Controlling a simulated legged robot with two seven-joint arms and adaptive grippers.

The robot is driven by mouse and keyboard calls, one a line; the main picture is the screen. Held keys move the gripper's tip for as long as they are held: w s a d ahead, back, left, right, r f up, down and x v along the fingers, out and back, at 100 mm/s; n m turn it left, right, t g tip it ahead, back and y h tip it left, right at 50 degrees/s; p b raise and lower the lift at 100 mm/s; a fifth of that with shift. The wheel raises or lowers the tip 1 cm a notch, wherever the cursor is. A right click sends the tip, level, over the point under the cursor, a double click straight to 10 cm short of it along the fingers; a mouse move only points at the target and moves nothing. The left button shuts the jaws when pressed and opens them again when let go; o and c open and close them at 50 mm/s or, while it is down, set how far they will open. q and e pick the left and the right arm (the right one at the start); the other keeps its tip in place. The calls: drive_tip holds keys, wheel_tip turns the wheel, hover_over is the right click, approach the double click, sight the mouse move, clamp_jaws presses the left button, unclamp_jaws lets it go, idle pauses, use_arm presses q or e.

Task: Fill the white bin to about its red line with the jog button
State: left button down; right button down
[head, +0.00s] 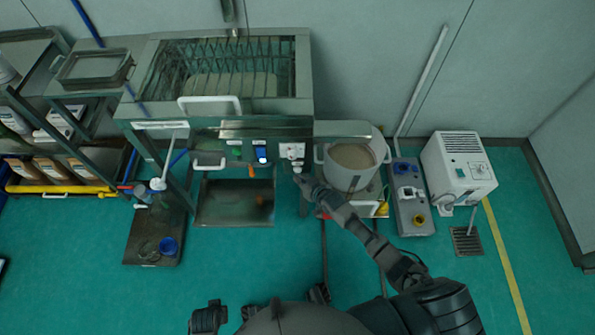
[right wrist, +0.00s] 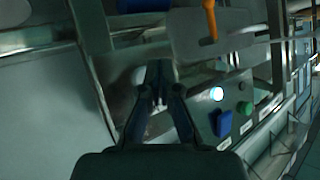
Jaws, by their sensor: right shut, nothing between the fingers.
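The white bin (head: 319,153) is a round pale tub right of the sieve's control panel. Greyish-brown material covers its visible inside; I cannot make out the red line. A small white control box (head: 292,151), with a dark knob or button, sits at the right end of the panel; I cannot tell whether it is the jog button. My right gripper (head: 299,181) is just below this box, left of the bin. In the right wrist view its fingers (right wrist: 159,88) are shut and empty, close to a pale plate. Contact is unclear. My left gripper is not clearly visible.
The sieve (head: 305,80) stands against the wall. Its panel has a lit button (head: 262,155) and a green one (head: 236,152). A grey pedestal (head: 412,210) and a white cabinet (head: 459,170) stand to the right. Shelving (head: 50,188) is at left. Green floor is open in front.

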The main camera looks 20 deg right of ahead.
drive_tip(key=shift+w, duration=0.15)
idle(0.7)
drive_tip(key=shift+w+d, duration=0.1)
drive_tip(key=shift+w, duration=0.15)
drive_tip(key=shift+w+d+r+b, duration=0.1)
drive_tip(key=shift+w+d+b, duration=0.05)
drive_tip(key=shift+w+b, duration=0.25)
idle(6.5)
